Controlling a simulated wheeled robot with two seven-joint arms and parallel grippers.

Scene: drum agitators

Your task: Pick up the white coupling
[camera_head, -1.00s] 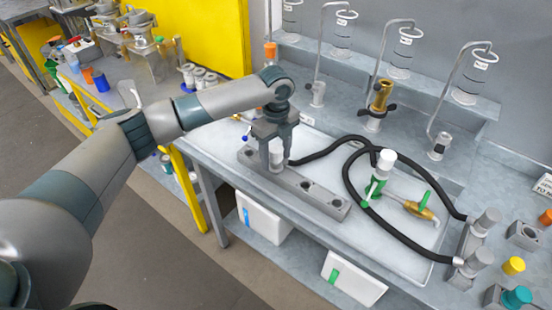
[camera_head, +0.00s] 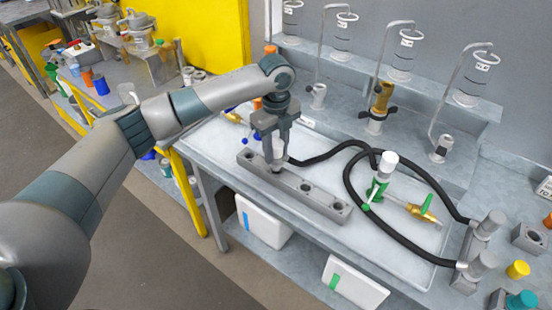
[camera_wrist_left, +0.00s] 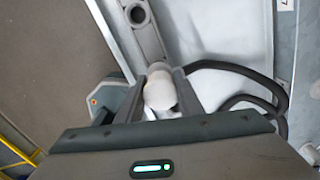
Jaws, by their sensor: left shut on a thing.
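The white coupling (camera_head: 278,150) is between the fingers of my left gripper (camera_head: 274,148), which is shut on it. It is upright over the left end of the grey block with round holes (camera_head: 320,198). I cannot tell whether its lower end is clear of the block. In the left wrist view the rounded white end of the coupling (camera_wrist_left: 160,93) sits between the two fingers, with the block (camera_wrist_left: 150,42) beyond. My right gripper is not in view.
A black hose (camera_head: 408,238) loops over the bench to the right of the gripper. A white-capped green valve (camera_head: 380,182) and a brass fitting (camera_head: 425,212) lie inside the loop. Glass vessels on bent stands (camera_head: 400,65) line the back. White bins (camera_head: 262,220) are below.

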